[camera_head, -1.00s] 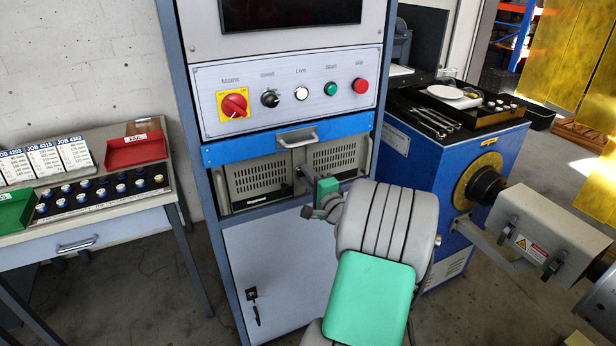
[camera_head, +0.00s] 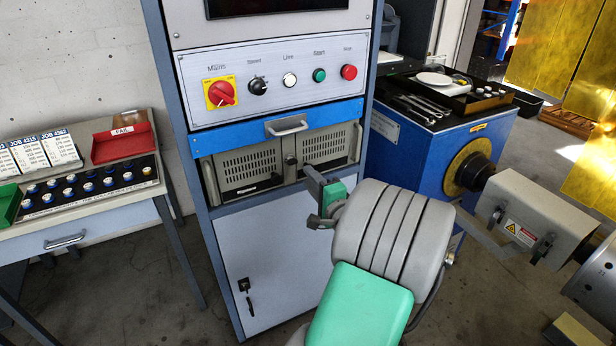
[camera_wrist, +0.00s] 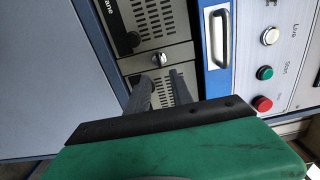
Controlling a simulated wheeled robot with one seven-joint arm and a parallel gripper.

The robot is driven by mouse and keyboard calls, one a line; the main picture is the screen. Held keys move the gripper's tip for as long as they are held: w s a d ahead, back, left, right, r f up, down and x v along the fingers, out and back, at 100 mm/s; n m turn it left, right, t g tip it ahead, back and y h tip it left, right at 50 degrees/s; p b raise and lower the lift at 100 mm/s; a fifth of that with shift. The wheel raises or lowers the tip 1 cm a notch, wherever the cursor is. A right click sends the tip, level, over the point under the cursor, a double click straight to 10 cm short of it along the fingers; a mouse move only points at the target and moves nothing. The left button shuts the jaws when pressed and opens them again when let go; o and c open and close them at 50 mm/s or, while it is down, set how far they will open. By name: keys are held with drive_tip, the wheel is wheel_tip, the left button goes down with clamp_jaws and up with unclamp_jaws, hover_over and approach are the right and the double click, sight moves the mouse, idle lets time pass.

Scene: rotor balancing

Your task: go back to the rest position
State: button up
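My gripper (camera_head: 318,200) is in front of the grey cabinet, just below the vented panels, and touches nothing that I can see. In the wrist view, its two dark fingers (camera_wrist: 160,92) stand apart with a gap between them. Nothing shows between the fingers. The green and black housing of my wrist fills the lower part of that view and hides what is below.
The control cabinet (camera_head: 266,72) has a blue drawer front with a handle (camera_head: 287,127). A blue machine (camera_head: 408,165) with a tool tray stands on the right.

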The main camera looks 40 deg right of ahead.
drive_tip(key=w+a+n+g+y+p, duration=0.2)
drive_tip(key=w+a+n+y, duration=0.15)
drive_tip(key=a, duration=0.45)
drive_tip(key=w+a+n+g+y+p, duration=0.1)
drive_tip(key=w+a+n+g+y, duration=0.15)
drive_tip(key=a+n, duration=0.35)
drive_tip(key=s+a+n+g+y+p, duration=0.15)
drive_tip(key=a+n+g+p, duration=0.35)
drive_tip(key=a, duration=0.8)
drive_tip(key=s+a+r+n+g+h, duration=0.1)
drive_tip(key=s+a+n+g, duration=0.1)
drive_tip(key=s, duration=0.5)
drive_tip(key=s+a+r+n+g+h+p, duration=0.1)
drive_tip(key=s+a+n+g, duration=0.1)
drive_tip(key=s+a+n, duration=0.3)
drive_tip(key=s, duration=0.2)
drive_tip(key=shift+s+a+r+g, duration=0.3)
drive_tip(key=shift+s+a+g, duration=0.05)
drive_tip(key=shift+h, duration=0.25)
drive_tip(key=shift+o, duration=0.2)
